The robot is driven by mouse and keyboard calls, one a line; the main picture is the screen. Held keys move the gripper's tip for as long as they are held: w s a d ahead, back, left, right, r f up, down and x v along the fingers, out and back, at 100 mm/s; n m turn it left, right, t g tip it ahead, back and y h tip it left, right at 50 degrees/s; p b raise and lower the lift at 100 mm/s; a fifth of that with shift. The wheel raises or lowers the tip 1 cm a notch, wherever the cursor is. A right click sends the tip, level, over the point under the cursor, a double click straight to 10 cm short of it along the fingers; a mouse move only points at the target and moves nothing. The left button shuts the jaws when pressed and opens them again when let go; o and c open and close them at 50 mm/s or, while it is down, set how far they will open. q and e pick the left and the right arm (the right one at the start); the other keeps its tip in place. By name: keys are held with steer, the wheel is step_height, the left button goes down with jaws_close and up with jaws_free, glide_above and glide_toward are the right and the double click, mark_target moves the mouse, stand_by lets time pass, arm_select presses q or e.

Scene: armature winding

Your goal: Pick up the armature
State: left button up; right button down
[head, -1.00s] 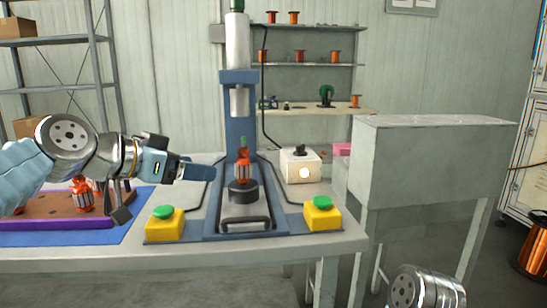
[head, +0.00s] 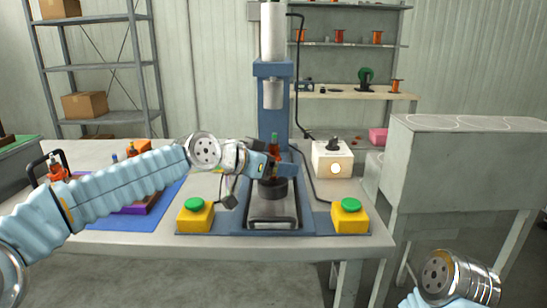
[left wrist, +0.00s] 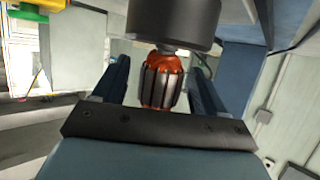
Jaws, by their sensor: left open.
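The armature (left wrist: 160,80), with orange-red windings and dark slots, stands upright in the black round holder (head: 272,188) of the blue press. In the head view its upper part (head: 274,146) shows and the rest is hidden by my left gripper (head: 282,166). In the left wrist view my left gripper (left wrist: 160,88) is open, with one finger on each side of the armature and visible gaps to it. My right gripper is out of view; only a link of my right arm shows at the lower right.
The press (head: 272,110) stands behind, its ram above the armature. Yellow boxes with green buttons, one left (head: 195,215) and one right (head: 350,215), flank the holder. A white box (head: 332,158) stands to the right. A tray (head: 145,203) lies on a blue mat at left.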

arm_select(q)
steer(key=shift+w+d+f, duration=0.2)
steer(key=shift+w+d, duration=0.2)
steer(key=shift+d, duration=0.05)
steer(key=c, duration=1.3)
